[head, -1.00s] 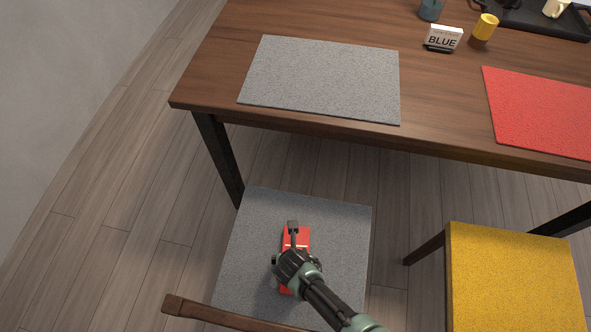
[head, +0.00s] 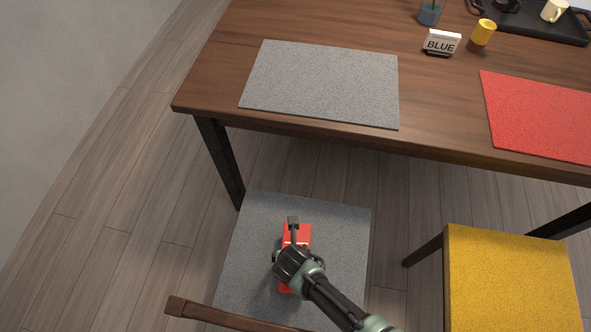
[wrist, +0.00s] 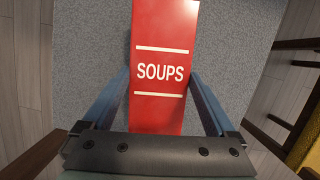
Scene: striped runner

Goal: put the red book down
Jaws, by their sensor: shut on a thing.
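The red book (head: 303,234) is over the grey seat of a chair (head: 345,240) in the head view, partly hidden by my gripper. In the wrist view the red book (wrist: 163,40) shows the white word "SOUPS" between two white lines. My gripper (wrist: 163,78) has one finger on each long side of the book and is shut on it. Grey seat fabric (wrist: 235,50) shows around the book. I cannot tell whether the book touches the seat or is held just above it.
A yellow chair (head: 510,280) stands at right. A wooden chair rail (head: 225,316) is at the front.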

